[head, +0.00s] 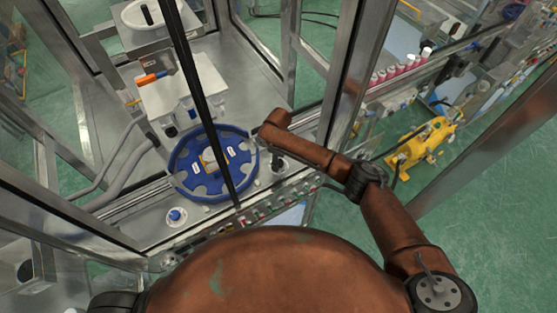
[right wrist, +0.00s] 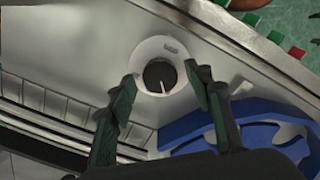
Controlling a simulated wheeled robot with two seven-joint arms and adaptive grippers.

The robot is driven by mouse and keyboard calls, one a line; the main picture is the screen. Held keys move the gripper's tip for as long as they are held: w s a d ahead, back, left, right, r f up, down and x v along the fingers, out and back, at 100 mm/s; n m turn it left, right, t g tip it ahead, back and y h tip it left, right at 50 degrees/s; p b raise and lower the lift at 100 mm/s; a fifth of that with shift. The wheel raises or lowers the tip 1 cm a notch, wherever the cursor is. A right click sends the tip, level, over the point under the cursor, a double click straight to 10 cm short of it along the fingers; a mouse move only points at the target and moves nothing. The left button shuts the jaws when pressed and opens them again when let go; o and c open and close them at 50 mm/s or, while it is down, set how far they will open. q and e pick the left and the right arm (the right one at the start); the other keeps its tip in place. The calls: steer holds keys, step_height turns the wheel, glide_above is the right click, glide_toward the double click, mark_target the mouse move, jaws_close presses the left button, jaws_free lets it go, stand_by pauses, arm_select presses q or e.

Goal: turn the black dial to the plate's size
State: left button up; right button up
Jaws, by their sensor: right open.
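The black dial (right wrist: 158,76) sits in a round white collar (right wrist: 171,49) in the right wrist view. Its white pointer line points down and slightly right. A small mark on the collar above the dial is too small to read. My right gripper (right wrist: 161,84) is open, its two dark green fingers on either side of the dial, with gaps visible in this view. In the head view my right arm reaches in from the right; its fingertips are hard to make out near a dark upright shape (head: 278,164) beside the blue wheel. My left gripper is out of view.
A blue notched wheel (head: 178,181) lies left of my right wrist and shows at lower right in the wrist view. Red and green buttons (right wrist: 275,37) line the table's front edge. A metal frame post crosses before the wheel. A white-blue knob (head: 176,215) stands front left.

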step_height(320, 180, up, 12)
stand_by(0.5)
stand_by(0.3)
